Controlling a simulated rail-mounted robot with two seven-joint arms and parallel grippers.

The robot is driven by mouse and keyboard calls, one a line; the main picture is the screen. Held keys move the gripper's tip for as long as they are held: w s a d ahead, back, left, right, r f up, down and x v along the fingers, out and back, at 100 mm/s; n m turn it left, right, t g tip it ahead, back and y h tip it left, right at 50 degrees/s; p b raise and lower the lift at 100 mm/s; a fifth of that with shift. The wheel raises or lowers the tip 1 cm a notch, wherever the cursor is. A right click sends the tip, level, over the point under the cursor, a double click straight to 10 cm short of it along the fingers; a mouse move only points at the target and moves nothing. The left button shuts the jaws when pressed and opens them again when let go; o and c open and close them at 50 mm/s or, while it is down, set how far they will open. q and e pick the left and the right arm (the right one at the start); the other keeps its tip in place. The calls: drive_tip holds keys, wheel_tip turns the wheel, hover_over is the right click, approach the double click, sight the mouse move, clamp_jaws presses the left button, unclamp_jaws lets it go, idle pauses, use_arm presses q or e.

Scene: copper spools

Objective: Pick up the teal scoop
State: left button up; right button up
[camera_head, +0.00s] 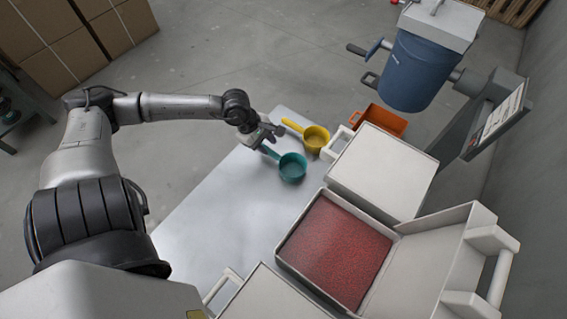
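The teal scoop (292,168) sits on the grey metal table, with its round cup toward the right and its handle (268,151) pointing up and left. My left gripper (263,143) is at the handle's end. The fingers are small and dark here, so I cannot tell whether they are closed on the handle or only next to it. My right gripper is not in view.
A yellow scoop (315,138) lies just behind the teal one, close to my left gripper. White cases (385,172) stand on the right, one open with red granules (335,250). An orange bin (383,121) and blue bucket (416,72) are behind. The table's left part (205,225) is clear.

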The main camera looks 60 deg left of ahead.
sight(272, 152)
use_arm(q)
drive_tip(key=shift+b+x, duration=0.95)
drive_tip(key=shift+x, duration=1.7)
drive_tip(key=shift+s+d, duration=0.1)
drive_tip(key=shift+c, duration=0.2)
clamp_jaws()
